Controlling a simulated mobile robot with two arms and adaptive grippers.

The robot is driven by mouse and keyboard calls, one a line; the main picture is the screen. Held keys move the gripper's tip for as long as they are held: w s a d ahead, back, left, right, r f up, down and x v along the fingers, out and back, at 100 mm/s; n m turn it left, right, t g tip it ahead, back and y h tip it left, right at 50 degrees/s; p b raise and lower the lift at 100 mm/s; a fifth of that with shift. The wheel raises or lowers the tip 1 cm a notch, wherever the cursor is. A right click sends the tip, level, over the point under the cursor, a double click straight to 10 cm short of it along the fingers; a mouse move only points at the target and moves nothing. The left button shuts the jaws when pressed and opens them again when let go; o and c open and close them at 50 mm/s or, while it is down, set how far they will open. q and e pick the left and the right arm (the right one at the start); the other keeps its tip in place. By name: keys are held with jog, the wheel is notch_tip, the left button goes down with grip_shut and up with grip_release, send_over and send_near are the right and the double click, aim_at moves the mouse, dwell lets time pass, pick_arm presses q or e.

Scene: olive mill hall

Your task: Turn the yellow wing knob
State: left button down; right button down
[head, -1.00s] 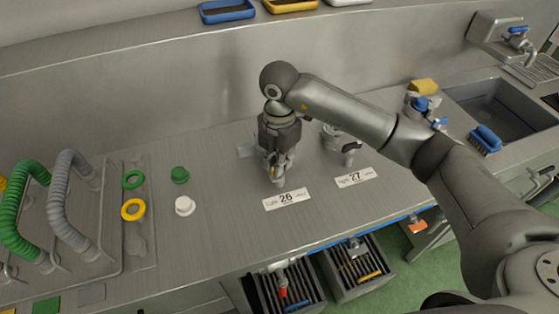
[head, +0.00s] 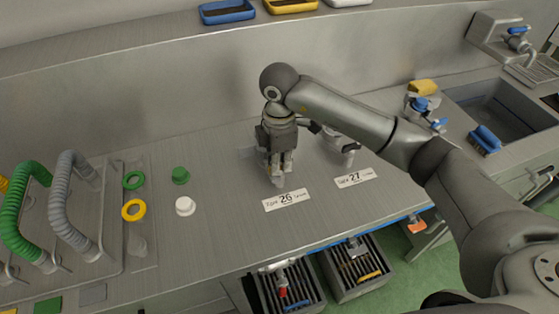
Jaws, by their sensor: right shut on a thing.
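My right gripper (head: 277,172) points down onto the bench behind the label 26 (head: 286,200). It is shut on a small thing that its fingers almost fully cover. A trace of yellow shows between the fingers, which fits the yellow wing knob, but its wings and their angle are hidden. A grey fitting (head: 278,183) shows just below the fingertips. My left gripper is not in view.
A grey fitting (head: 350,148) stands behind the label 27 (head: 354,179), close right of the gripper. At left are green and grey hoses, a yellow ring (head: 133,210), a green cap (head: 180,175) and a white cap (head: 185,206). A sink (head: 500,110) lies at right.

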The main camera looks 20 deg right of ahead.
jog(key=shift+w+r, duration=0.1)
jog(key=c, duration=1.6)
grip_release()
jog(key=shift+o, duration=0.2)
notch_tip(320, 180, up, 12)
